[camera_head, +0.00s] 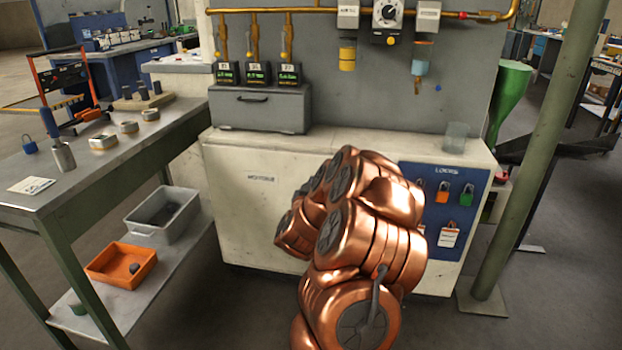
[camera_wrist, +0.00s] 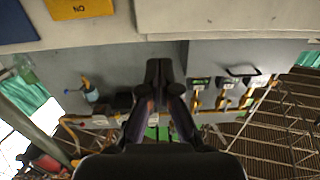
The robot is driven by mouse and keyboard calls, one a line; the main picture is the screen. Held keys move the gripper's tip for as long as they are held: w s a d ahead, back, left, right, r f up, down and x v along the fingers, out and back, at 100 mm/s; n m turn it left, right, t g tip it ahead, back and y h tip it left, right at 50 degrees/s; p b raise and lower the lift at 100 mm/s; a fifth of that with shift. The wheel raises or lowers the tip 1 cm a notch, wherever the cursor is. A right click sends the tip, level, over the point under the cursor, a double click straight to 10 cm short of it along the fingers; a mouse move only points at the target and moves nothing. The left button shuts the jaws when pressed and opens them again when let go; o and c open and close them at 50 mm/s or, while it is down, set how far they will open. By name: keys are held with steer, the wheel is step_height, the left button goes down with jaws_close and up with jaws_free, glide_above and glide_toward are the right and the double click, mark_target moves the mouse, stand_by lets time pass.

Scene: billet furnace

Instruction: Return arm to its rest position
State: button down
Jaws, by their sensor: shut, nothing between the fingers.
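My copper-coloured arm stands folded in front of the white cabinet (camera_head: 265,215) in the head view. My gripper is hidden behind the arm's links there. In the wrist view my gripper (camera_wrist: 160,75) is shut and empty, its dark fingertips together. The wrist picture is upside down. It shows the cabinet (camera_wrist: 230,15) at the top and the grey box (camera_wrist: 215,60) to the right of the fingertips. The gripper shows no clear contact with anything.
A grey workbench (camera_head: 110,155) with small parts stands at left, a grey bin (camera_head: 165,215) and an orange tray (camera_head: 121,264) on its lower shelf. A green post (camera_head: 535,150) rises at right.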

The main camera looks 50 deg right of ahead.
steer(key=shift+s+a, duration=0.1)
steer(key=w+a+r+n+t+y+p, duration=0.25)
steer(key=w+a+r+y+p, duration=0.3)
steer(key=a, duration=0.45)
steer(key=s+a+r+n+g+y+p, duration=0.1)
steer(key=a+r+n+y+p, duration=0.3)
steer(key=a, duration=0.9)
steer(key=s+a+r+n+g+y+p, duration=0.1)
steer(key=a+r+n+y+p, duration=0.35)
steer(key=a, duration=0.85)
steer(key=s+a+r+g+y+p, duration=0.1)
steer(key=s+a+r+g+p, duration=0.25)
steer(key=s, duration=0.45)
steer(key=s+a+r+g+y+p, duration=0.1)
steer(key=s+a+r+g+p, duration=0.2)
steer(key=s, duration=0.4)
steer(key=s+a+r+g+p, duration=0.1)
steer(key=s+a+r+p, duration=0.3)
steer(key=s, duration=0.4)
steer(key=s+r+g+p, duration=0.2)
steer(key=s, duration=0.4)
steer(key=s+r+g+p, duration=0.2)
steer(key=s, duration=0.5)
steer(key=shift+d+r+n+h+p, duration=0.25)
steer(key=shift+n+h+p, duration=0.1)
steer(key=shift+n+h, duration=0.05)
steer(key=shift+s+d, duration=0.1)
